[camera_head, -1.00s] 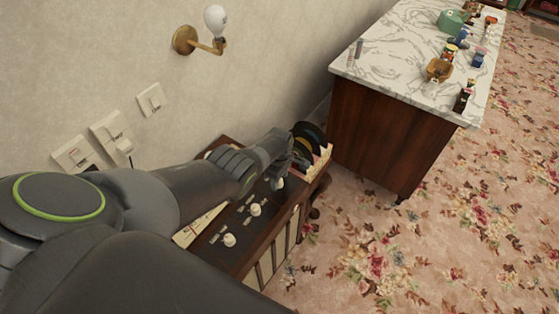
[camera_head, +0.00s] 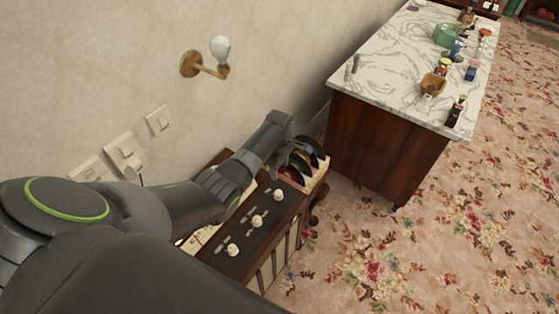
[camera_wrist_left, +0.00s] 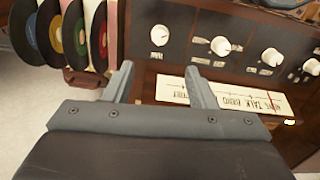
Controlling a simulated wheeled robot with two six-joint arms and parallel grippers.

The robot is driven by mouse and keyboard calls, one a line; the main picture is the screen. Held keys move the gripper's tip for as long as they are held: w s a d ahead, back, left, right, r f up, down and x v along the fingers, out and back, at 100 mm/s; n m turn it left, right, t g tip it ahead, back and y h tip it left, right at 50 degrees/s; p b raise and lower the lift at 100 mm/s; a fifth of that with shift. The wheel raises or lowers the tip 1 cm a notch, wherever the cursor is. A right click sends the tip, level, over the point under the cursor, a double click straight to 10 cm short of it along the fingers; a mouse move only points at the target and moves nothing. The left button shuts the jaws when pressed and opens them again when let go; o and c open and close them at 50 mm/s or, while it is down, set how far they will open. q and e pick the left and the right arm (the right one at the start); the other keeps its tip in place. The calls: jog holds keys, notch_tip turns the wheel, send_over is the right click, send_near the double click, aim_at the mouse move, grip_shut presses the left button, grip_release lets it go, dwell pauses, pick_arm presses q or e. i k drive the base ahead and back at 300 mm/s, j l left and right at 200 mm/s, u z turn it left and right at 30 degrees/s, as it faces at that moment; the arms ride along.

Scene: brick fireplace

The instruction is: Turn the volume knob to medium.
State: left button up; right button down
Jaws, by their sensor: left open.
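A wooden radio cabinet (camera_head: 222,262) has a dark panel with a row of white knobs. In the head view three knobs show, the one nearest the records (camera_head: 278,194), a middle one (camera_head: 257,221) and a nearer one (camera_head: 233,250). The labels are too small to read, so I cannot tell which is the volume knob. My left gripper (camera_head: 296,154) is open and empty beside the records; it also shows in the wrist view (camera_wrist_left: 160,78), apart from the knobs.
Several records (camera_head: 312,150) stand in a holder at the cabinet's far end, close to my gripper. A cream dial strip (camera_wrist_left: 222,100) lies beside the knobs. A marble-topped counter (camera_head: 385,75) with small objects stands beyond. Wall switches (camera_head: 125,153) are at the left.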

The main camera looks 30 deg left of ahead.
aim_at(257, 222)
jog(key=k+l, duration=0.3)
jog(key=k, duration=0.15)
jog(key=k+l, duration=0.35)
jog(key=k, duration=0.1)
